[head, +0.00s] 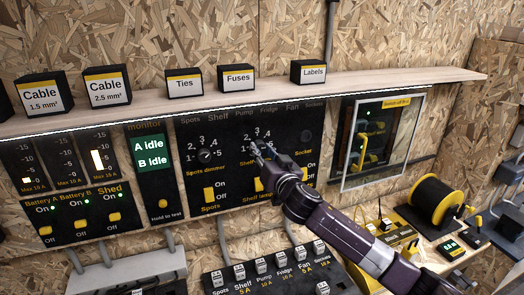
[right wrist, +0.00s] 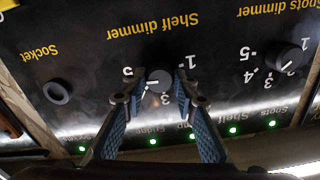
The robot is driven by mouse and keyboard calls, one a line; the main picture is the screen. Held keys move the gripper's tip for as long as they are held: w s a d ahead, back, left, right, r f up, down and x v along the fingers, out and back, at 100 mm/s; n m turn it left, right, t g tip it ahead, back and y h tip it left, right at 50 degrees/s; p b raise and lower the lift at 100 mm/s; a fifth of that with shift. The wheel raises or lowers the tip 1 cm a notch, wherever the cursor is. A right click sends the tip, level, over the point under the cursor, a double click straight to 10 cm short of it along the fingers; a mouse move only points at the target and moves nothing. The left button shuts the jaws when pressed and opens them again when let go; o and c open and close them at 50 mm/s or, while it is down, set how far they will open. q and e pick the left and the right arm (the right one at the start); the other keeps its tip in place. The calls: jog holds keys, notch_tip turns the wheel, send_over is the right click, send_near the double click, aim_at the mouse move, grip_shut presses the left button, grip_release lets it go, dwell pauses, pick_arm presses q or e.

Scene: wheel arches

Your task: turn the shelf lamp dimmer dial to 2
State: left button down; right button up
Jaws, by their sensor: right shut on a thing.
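The shelf dimmer dial (right wrist: 159,77) is a small round black knob on the black panel (head: 230,190). In the right wrist view, which shows the panel upside down, it sits between the two fingertips of my right gripper (right wrist: 158,92), which is shut on it. A white mark on the dial slants toward the lower left there, on the 4 and 5 side; the exact number is unclear. In the head view my right gripper (head: 258,147) covers the dial, with 2, 3 and 4 showing above. My left gripper is not in view.
The spots dimmer dial (head: 205,155) is left of the shelf dimmer. A round socket (right wrist: 57,91) is on its other side. Yellow switches, such as the spots switch (head: 209,195), sit below. A wooden shelf (head: 210,97) with labelled boxes runs above.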

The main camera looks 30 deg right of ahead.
jog(key=n, duration=0.3)
jog(key=shift+p, duration=0.3)
jog(key=n+p, duration=0.1)
jog(key=n, duration=0.6)
jog(key=shift+n+p, duration=0.4)
jog(key=n+p, duration=0.1)
jog(key=n, duration=0.2)
jog(key=shift+n, duration=0.3)
jog(key=n+p, duration=0.1)
jog(key=n, duration=0.2)
jog(key=shift+n, duration=0.3)
jog(key=n+p, duration=0.1)
jog(key=n, duration=0.2)
jog(key=shift+n, duration=0.3)
jog(key=n+p, duration=0.2)
jog(key=n, duration=0.2)
jog(key=shift+n+p, duration=0.35)
jog(key=shift+n, duration=1.05)
jog(key=shift+f, duration=0.1)
